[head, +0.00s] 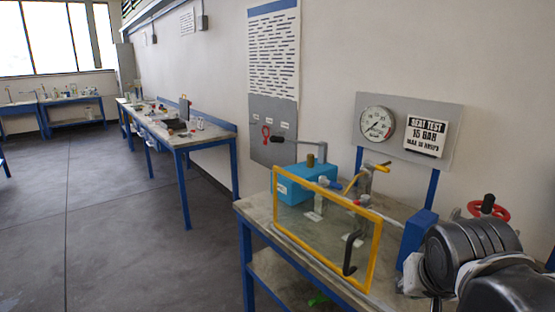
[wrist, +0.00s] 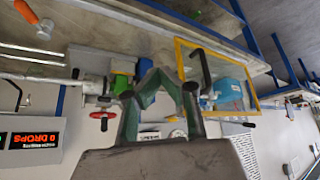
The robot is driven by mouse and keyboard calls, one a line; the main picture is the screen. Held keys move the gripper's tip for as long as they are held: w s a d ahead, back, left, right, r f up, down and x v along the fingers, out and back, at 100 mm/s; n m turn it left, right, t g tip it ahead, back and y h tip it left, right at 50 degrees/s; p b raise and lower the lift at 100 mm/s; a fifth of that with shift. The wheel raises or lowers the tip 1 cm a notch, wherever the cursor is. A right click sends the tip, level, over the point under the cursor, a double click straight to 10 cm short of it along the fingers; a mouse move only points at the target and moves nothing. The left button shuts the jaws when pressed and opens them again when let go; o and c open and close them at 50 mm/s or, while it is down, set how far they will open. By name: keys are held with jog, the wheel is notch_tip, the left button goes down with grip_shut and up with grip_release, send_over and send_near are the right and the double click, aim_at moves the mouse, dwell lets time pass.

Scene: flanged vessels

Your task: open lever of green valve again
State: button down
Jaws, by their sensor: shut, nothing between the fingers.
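A small green part (wrist: 122,83) shows in the wrist view, left of my fingers and beside a blue block. It may be the green valve's body, but its lever cannot be made out. My gripper (wrist: 168,78) is shut and empty, its fingers in front of the bench fittings. I cannot tell whether it touches anything. In the head view my arm covers the bench's right end, and no green valve can be made out there.
A yellow-framed clear guard (head: 376,250) stands on the bench, with a black hooked handle (head: 349,256). Behind it are a blue box (head: 290,187) and a pressure gauge (head: 376,124). A red handwheel (head: 488,209) is at the right. Open floor (head: 120,230) lies left.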

jog(key=s+a+f+n+y, duration=0.1)
jog(key=s+a+f+n, duration=0.1)
jog(key=s+a+n, duration=0.1)
jog(key=shift+s+a+f+t+y, duration=0.2)
jog(key=shift+s+a+t+y, duration=0.15)
jog(key=shift+s+a, duration=0.55)
